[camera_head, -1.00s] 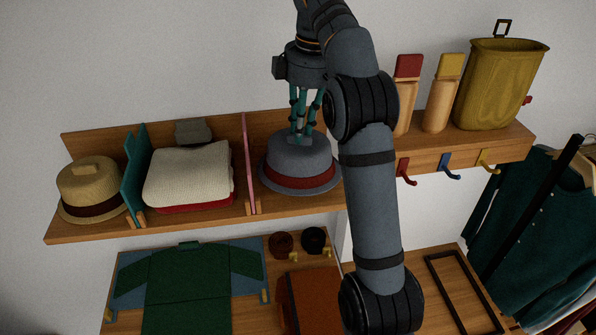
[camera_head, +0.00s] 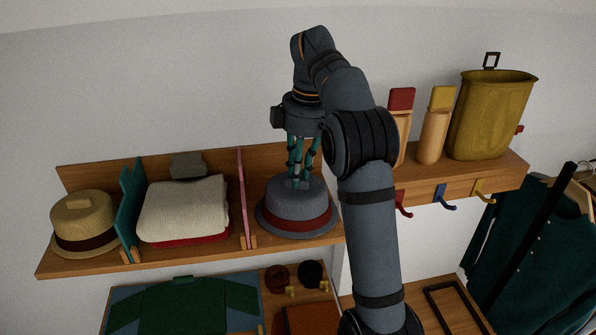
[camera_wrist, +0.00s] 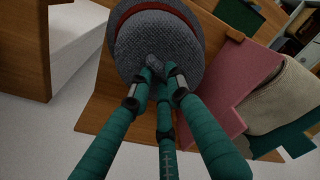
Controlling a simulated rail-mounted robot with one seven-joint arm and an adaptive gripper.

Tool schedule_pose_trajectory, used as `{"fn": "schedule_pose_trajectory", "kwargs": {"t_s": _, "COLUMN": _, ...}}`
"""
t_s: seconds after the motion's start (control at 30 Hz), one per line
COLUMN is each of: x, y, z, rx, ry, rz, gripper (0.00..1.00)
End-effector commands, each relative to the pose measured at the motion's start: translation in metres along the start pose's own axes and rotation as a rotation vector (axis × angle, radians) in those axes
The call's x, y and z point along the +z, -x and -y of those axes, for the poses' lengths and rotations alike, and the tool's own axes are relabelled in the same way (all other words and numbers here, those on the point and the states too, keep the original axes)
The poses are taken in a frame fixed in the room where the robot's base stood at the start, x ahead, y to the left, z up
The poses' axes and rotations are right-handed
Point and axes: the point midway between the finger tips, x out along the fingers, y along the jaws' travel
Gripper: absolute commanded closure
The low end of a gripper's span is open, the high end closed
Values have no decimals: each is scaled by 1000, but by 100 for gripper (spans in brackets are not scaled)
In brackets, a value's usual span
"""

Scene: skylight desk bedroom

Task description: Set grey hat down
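The grey hat (camera_head: 297,202) with a red band sits upright on the wall shelf (camera_head: 150,262), right of the pink divider (camera_head: 246,200). Its brim appears to rest on the shelf board. My gripper (camera_head: 299,183) points down onto the crown from above. In the wrist view, the teal fingers (camera_wrist: 158,72) come together around a small grey tab on top of the grey hat (camera_wrist: 150,42). They look shut on that tab, and it is partly hidden between the fingertips.
A straw hat (camera_head: 83,220), a teal divider (camera_head: 130,208) and folded knitwear (camera_head: 183,208) stand to the left. Two wooden bottles (camera_head: 434,138) and an olive bin (camera_head: 490,120) stand right, above coloured hooks (camera_head: 446,203). My arm covers the shelf just right of the hat.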

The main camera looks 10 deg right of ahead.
Motion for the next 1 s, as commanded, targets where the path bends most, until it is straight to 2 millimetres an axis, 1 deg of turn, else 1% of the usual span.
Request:
{"fn": "schedule_pose_trajectory", "kwargs": {"t_s": 0.07, "x": 0, "y": 0, "z": 0, "rx": -1, "ry": 0, "rz": 0, "gripper": 78}}
{"fn": "schedule_pose_trajectory", "kwargs": {"t_s": 0.3, "x": 0, "y": 0, "z": 0, "rx": -2, "ry": 0, "rz": 0, "gripper": 64}}
{"fn": "schedule_pose_trajectory", "kwargs": {"t_s": 0.57, "x": 0, "y": 0, "z": 0, "rx": -2, "ry": 0, "rz": 0, "gripper": 64}}
{"fn": "schedule_pose_trajectory", "kwargs": {"t_s": 0.73, "x": -1, "y": 10, "z": 0, "rx": -1, "ry": 1, "rz": 1, "gripper": 64}}
{"fn": "schedule_pose_trajectory", "kwargs": {"t_s": 1.0, "x": 0, "y": 34, "z": -1, "rx": -1, "ry": 2, "rz": 2, "gripper": 64}}
